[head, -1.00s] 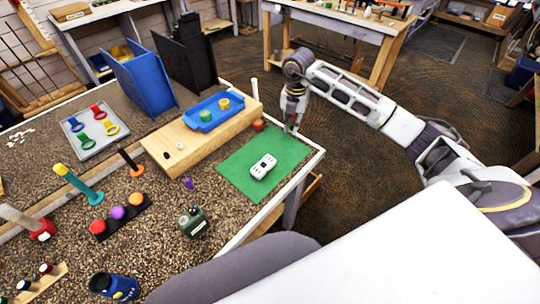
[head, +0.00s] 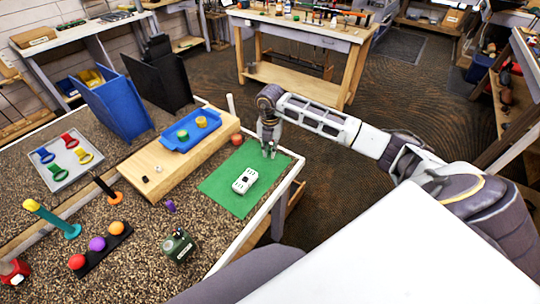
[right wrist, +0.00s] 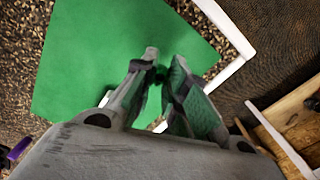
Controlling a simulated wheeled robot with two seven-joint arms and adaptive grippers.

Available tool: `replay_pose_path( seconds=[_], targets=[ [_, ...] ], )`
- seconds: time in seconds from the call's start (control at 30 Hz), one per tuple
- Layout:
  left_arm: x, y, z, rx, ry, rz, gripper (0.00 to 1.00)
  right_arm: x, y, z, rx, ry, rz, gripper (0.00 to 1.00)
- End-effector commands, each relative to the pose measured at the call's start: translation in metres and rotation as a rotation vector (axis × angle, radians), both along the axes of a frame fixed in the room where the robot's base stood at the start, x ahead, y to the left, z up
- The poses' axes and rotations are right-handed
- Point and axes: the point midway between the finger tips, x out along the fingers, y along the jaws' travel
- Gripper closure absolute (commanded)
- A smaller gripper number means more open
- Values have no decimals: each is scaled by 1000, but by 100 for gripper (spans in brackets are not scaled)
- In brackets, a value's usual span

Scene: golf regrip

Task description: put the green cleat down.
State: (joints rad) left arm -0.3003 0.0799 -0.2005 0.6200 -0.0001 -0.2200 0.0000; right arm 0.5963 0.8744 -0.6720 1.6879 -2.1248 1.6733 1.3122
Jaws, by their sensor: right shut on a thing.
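My right gripper (head: 269,152) is over the far right part of the green mat (head: 221,193), close to its surface. In the right wrist view its fingers (right wrist: 160,65) are closed together on a small dark green piece, the green cleat (right wrist: 160,75), mostly hidden between the fingertips. The cleat is too small to make out in the head view. I cannot tell whether it touches the mat. A white block-like object (head: 244,181) lies on the mat, nearer than the gripper. My left gripper is not in view.
A wooden block (head: 150,166) with a blue tray (head: 178,144) stands left of the mat. An orange-red ball (head: 236,139) is by the mat's far edge. A dark green canister (head: 178,246) stands nearer. The mat has free room around the white object.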

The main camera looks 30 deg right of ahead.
Motion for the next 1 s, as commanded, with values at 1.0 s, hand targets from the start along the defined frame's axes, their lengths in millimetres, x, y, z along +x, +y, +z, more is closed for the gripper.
replay_pose_path(
  seconds=[1.0],
  targets=[
    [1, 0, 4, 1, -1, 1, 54, 0, 0, -39, -1, 1, 0, 69]
  ],
)
